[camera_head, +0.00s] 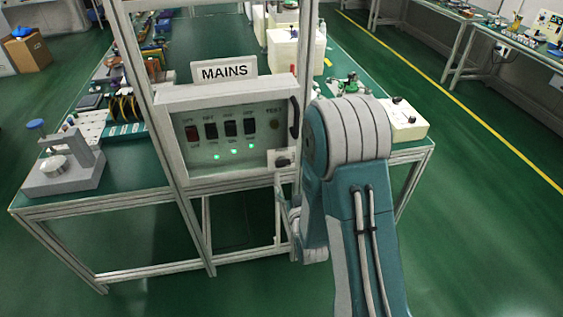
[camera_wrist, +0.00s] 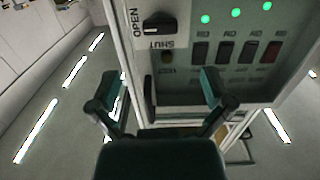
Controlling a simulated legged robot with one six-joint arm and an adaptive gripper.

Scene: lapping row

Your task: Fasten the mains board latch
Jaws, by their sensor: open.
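The mains board (camera_head: 173,104) is a pale box on the metal frame, with a MAINS sign (camera_head: 223,71) on top. Its latch, a small black knob (camera_head: 283,162), sits at the lower right of its front. In the wrist view the board is upside down and the latch knob (camera_wrist: 158,22) lies lengthwise toward the OPEN label, with SHUT beside its flank. A black handle (camera_head: 294,117) runs up the board's right edge; it also shows in the wrist view (camera_wrist: 150,97). My gripper (camera_wrist: 158,86) is open and empty, its fingers apart near the handle, away from the knob. In the head view my arm hides it.
The board carries switches (camera_head: 230,128) and three green lights. A green workbench (camera_head: 120,180) stands behind, with a grey stand (camera_head: 68,165) at left and a white box (camera_head: 405,122) at right. Metal uprights (camera_head: 150,90) flank the board. The floor at right is clear.

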